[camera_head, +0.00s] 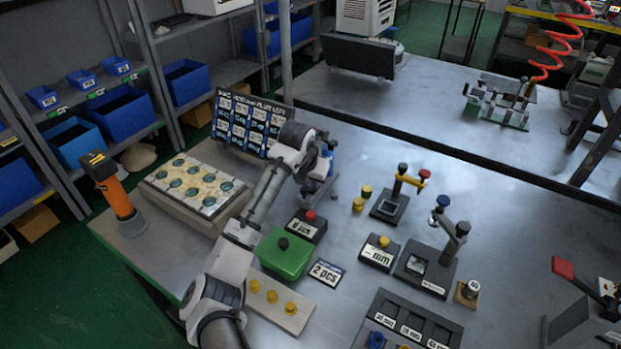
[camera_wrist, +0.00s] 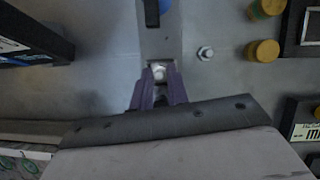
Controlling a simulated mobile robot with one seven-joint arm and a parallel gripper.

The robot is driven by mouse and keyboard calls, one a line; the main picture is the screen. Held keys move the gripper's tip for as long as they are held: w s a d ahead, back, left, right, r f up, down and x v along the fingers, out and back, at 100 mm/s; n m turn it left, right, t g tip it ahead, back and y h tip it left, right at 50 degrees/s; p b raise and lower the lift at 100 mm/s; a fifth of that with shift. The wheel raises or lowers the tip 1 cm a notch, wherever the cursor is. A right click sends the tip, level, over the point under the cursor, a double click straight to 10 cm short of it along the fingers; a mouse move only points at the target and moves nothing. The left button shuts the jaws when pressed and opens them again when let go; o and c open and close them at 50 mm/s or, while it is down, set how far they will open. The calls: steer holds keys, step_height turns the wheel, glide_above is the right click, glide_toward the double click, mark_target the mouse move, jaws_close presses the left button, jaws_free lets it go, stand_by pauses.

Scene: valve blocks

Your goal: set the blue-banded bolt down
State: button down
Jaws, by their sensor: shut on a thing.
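My gripper (camera_wrist: 159,88) points down in the wrist view, its two purple-grey fingers shut on the silvery hex head of a bolt (camera_wrist: 159,72). The bolt's shank and any blue band are hidden below the head. The held bolt is over or at the near end of a grey block (camera_wrist: 160,40) with a dark and blue part at its far end; I cannot tell whether they touch. A second hex-headed bolt (camera_wrist: 205,53) stands or lies on the table to the right. In the head view, my arm's end largely hides this spot.
Yellow cylindrical pieces (camera_wrist: 262,50) are to the right. In the head view, a dark picture board (camera_head: 252,124) stands behind my wrist, with a tray of round green parts (camera_head: 196,186) to the left. A green box (camera_head: 284,254) and black-based fixtures (camera_head: 389,206) stand nearer and to the right.

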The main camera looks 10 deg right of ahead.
steer(key=shift+f+b, duration=0.35)
steer(key=shift+b, duration=0.05)
steer(key=c, duration=1.4)
jaws_free()
steer(key=shift+s+f, duration=0.15)
steer(key=shift+r+p, duration=0.3)
steer(key=shift+r, duration=0.25)
steer(key=shift+o, duration=0.2)
steer(key=b+v, duration=0.2)
steer(key=v, duration=1)
